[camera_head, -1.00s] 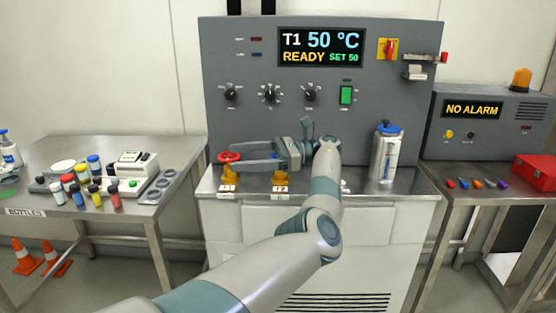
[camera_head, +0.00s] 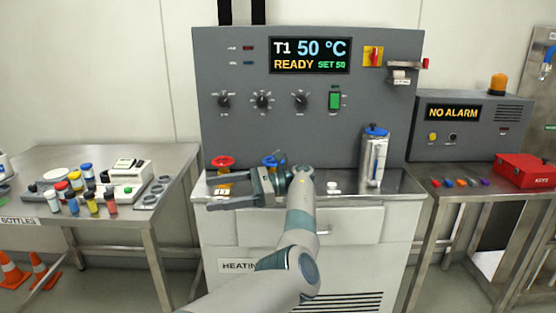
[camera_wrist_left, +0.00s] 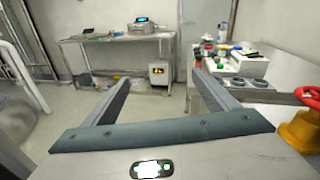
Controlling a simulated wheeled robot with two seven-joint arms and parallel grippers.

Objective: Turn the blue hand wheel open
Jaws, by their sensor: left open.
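The blue hand wheel (camera_head: 273,160) stands at the back of the steel counter in the head view, its lower part hidden by my arm and gripper. The red hand wheel (camera_head: 222,162) on its yellow valve body is to its left; part of it shows at the right edge of the left wrist view (camera_wrist_left: 309,97). My left gripper (camera_head: 209,190) is open and empty, with its fingers pointing left. It is in front of the two wheels, apart from the blue one. In the wrist view nothing is between its fingers (camera_wrist_left: 160,78). My right gripper is not in view.
The grey control panel (camera_head: 300,130) rises behind the wheels. A steel bottle with a blue top (camera_head: 374,160) stands on the counter to the right. A left table (camera_head: 120,150) holds several small bottles; a right table (camera_head: 440,182) holds a red box (camera_head: 525,170).

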